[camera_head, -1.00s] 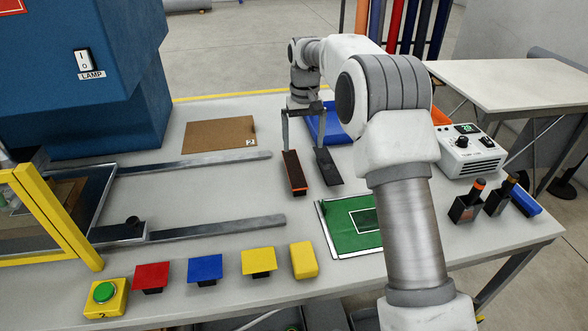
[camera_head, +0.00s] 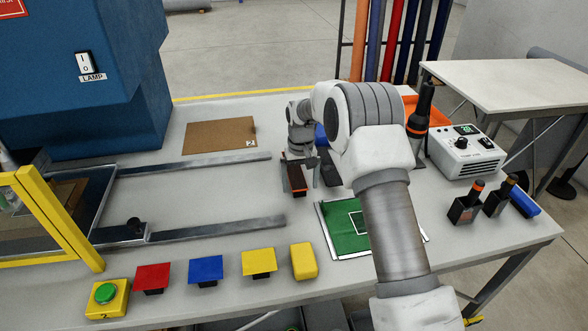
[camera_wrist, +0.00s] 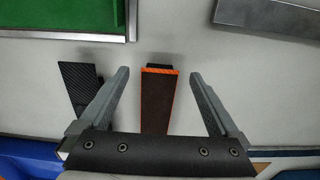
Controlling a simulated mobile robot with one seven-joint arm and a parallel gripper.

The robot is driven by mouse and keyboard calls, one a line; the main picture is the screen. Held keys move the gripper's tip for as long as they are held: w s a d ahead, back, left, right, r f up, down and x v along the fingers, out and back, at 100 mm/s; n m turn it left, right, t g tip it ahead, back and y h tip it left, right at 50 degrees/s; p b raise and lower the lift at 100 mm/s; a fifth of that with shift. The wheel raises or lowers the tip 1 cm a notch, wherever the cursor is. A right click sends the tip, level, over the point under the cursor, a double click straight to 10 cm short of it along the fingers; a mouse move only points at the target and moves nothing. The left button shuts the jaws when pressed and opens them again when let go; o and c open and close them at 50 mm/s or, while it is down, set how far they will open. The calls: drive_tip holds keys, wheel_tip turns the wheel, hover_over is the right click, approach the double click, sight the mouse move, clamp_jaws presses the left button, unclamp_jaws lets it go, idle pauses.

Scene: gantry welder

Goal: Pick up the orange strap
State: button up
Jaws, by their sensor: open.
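The orange strap, a dark strip with an orange edge, lies on the table in the head view (camera_head: 296,178). It also shows in the wrist view (camera_wrist: 156,100), with its orange end edge between my fingers. My gripper (camera_head: 298,182) is open and low over the strap, one finger on each side. The wrist view shows gaps between the strap and both fingers of the gripper (camera_wrist: 160,76). The palm hides the strap's near end in that view. A black strap (camera_wrist: 84,82) lies just outside the left finger there, partly behind it.
In the head view, the black strap (camera_head: 329,167) lies right of my gripper. A green mat (camera_head: 343,235) is in front, and a blue tray behind is mostly hidden by my arm. A metal rail (camera_head: 215,229) and cardboard (camera_head: 220,134) lie to the left. A power box (camera_head: 466,150) stands right.

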drive_tip(key=shift+f, duration=0.35)
idle(0.4)
drive_tip(key=c, duration=1.4)
